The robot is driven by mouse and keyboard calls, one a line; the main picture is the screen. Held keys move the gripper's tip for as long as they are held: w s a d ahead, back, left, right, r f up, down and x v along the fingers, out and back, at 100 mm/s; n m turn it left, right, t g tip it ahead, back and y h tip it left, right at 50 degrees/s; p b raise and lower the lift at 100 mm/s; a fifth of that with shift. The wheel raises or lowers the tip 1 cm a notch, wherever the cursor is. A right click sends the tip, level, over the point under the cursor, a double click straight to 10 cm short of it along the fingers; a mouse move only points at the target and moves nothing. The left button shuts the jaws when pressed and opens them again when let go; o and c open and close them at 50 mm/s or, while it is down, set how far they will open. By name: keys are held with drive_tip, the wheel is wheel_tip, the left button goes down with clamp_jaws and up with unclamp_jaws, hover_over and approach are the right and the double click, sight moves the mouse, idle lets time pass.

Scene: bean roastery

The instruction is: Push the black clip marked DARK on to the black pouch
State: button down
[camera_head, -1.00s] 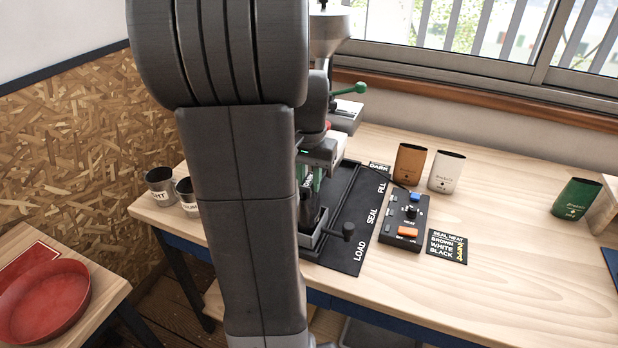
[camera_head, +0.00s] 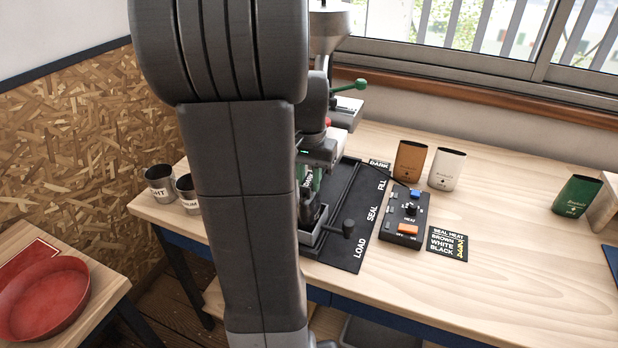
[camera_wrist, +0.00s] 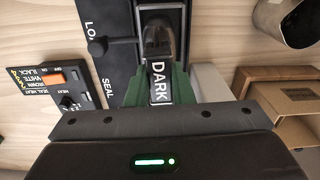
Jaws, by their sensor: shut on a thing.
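The black clip marked DARK (camera_wrist: 158,82) is between the green fingers of my gripper (camera_wrist: 158,88) in the wrist view, its label facing the camera. My gripper (camera_head: 314,182) is shut on it. The black pouch (camera_wrist: 157,38) is directly beyond the clip in the wrist view, in a grey holder on the black sealing station. In the head view the dark pouch (camera_head: 311,213) is low under my gripper, partly hidden by my arm. I cannot tell how far the clip is on the pouch.
The black station mat (camera_head: 352,250) reads LOAD, SEAL, FILL. A lever knob (camera_head: 348,228) is close right of the holder. A heat control box (camera_head: 407,218), brown pouch (camera_head: 409,162) and white pouch (camera_head: 447,169) stand to the right. Metal cups (camera_head: 160,186) stand left.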

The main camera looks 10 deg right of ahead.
drive_tip(key=c, duration=0.7)
unclamp_jaws()
drive_tip(key=shift+r+p, duration=3.05)
drive_tip(key=shift+r, duration=0.5)
drive_tip(key=shift+f, duration=0.1)
wheel_tip(320, 180, down, 7)
drive_tip(key=b, duration=0.6)
drive_tip(key=shift+r, duration=0.3)
